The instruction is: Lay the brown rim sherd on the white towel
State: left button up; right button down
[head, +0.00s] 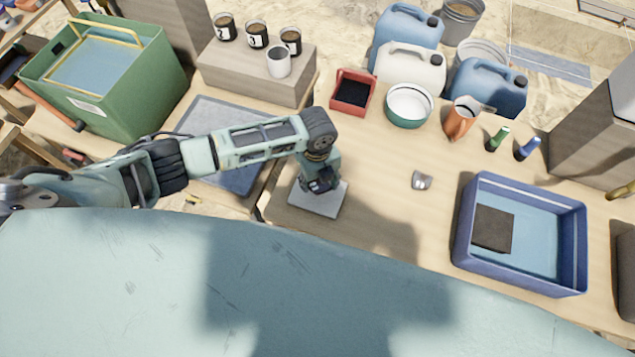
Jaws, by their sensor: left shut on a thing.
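The white towel (322,207) is a small pale square lying flat on the wooden table, left of the middle in the head view. My left gripper (318,188) points down over the towel's upper part, and its shadow falls to the right. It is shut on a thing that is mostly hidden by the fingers. The brown rim sherd cannot be made out clearly, and I see none lying elsewhere. Whether the held thing touches the towel I cannot tell. My right gripper is not in view.
A small grey-white piece (421,180) lies right of the towel. A blue tub (463,232) stands further right. Table between towel and tub is mostly clear.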

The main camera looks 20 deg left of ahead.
aim_at(317, 184)
pick_arm(q)
notch_tip(317, 184, down, 3)
jog(key=shift+f, duration=0.35)
jog(key=shift+f, duration=0.15)
jog(key=o, duration=1.2)
jog(key=shift+c, duration=0.2)
jog(key=shift+r, duration=0.25)
notch_tip(317, 184, up, 12)
jog(key=b, duration=0.1)
